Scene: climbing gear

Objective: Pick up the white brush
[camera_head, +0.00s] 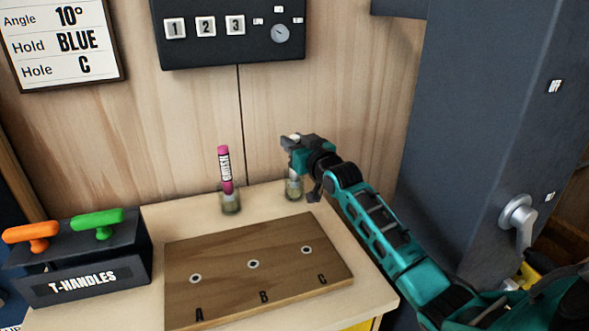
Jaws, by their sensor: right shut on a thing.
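The white brush (292,137) stands in a small clear glass holder (294,191) at the back right of the table. Only its pale top end shows; my gripper hides most of it. My right gripper (296,153) reaches in from the right and is shut on the brush, just above the holder. I cannot tell whether the brush's lower end touches the holder's bottom. My left gripper is not in view.
A pink marker-like tool (225,170) stands in another glass holder (230,203) to the left. A wooden board (215,285) with holes A, B and C lies in front. A T-handles box (85,285) is at left. A grey column (480,110) rises at right.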

